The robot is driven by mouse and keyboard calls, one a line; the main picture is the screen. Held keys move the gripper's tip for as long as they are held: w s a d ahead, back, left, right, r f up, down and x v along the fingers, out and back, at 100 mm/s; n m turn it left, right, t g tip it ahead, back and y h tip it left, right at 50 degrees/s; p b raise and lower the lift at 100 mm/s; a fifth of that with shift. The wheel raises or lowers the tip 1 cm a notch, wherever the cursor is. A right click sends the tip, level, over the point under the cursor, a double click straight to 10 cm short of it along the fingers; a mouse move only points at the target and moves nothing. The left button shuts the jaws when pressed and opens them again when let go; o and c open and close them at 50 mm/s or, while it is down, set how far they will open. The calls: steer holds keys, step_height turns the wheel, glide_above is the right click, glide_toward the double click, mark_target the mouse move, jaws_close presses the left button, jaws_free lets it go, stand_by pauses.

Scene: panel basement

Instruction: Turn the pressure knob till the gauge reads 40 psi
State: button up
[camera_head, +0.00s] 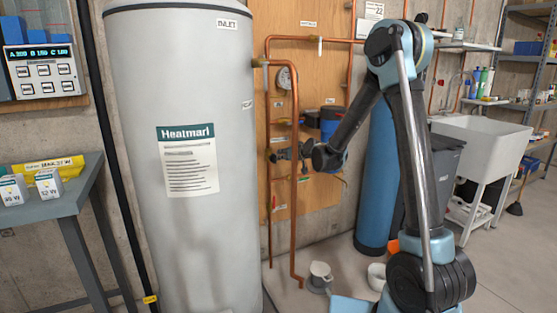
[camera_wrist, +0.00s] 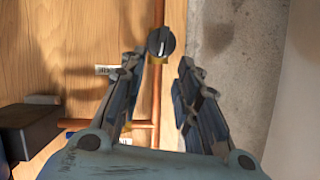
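The round white pressure gauge (camera_head: 284,77) sits on the copper piping against the wood panel in the head view. Its needle and numbers are too small to read. A black round knob (camera_wrist: 161,42) with a white pointer line shows in the wrist view, in front of a copper pipe. My gripper (camera_wrist: 161,66) is open, one finger on each side below the knob in the picture. The fingertips appear apart from the knob. In the head view my gripper (camera_head: 277,156) is beside the copper pipes, and the knob cannot be made out there.
A tall grey water heater (camera_head: 180,150) stands left of the pipes. A copper pipe (camera_head: 295,200) runs vertically close by my gripper. A blue tank (camera_head: 377,180) stands behind my arm. A dark box (camera_wrist: 28,127) is at the wrist view's lower left.

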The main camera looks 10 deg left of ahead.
mark_target(274, 159)
steer(key=x, duration=0.7)
steer(key=shift+a, duration=0.1)
jaws_close()
